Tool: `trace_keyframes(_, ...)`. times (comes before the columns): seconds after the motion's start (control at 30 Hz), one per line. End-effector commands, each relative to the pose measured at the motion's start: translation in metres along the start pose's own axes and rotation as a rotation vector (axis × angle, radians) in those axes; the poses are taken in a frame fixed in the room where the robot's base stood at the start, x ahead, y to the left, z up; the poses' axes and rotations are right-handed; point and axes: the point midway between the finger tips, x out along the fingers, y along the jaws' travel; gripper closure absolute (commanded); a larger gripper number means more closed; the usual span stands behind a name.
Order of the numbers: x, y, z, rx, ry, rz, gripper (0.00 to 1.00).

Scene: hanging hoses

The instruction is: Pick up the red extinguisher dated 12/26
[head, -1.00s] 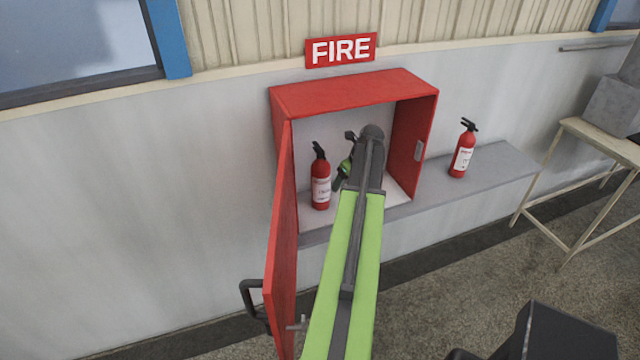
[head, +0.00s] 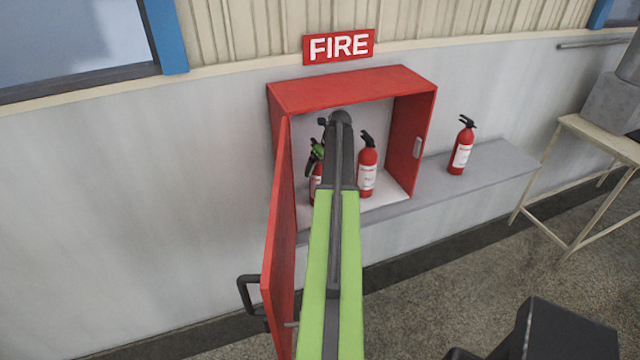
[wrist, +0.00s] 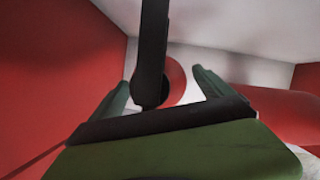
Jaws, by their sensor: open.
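Two red extinguishers stand upright in the open red cabinet. My gripper (head: 316,158) is open, at the top of the left extinguisher (head: 316,188) and partly hides it. In the wrist view, the black handle and red top of this extinguisher (wrist: 177,80) show between the spread fingers of my gripper (wrist: 161,78); I cannot tell whether they touch. The right extinguisher (head: 367,178) stands beside my arm, and a red body (wrist: 285,110) shows at the right in the wrist view. A third red extinguisher (head: 462,150) stands outside on the ledge. Label dates are too small to read.
The red cabinet (head: 350,88) has its door (head: 279,240) swung open on the left, close to my arm. The grey ledge (head: 505,163) runs right, mostly clear. A FIRE sign (head: 339,47) hangs above. A pale table (head: 600,135) stands at the far right.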

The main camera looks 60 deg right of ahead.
Motion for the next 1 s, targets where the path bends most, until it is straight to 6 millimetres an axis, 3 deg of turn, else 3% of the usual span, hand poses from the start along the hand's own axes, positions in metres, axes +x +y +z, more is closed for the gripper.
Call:
trace_keyframes(0.1, -0.0015, 0.0001, 0.0002, 0.0, 0.0, 0.0, 0.11)
trace_keyframes(0.77, -0.0018, -0.0004, -0.0004, 0.001, 0.0, -0.001, 0.97)
trace_keyframes(1.0, -0.0021, -0.0006, 0.0001, 0.001, -0.001, -0.001, 1.0)
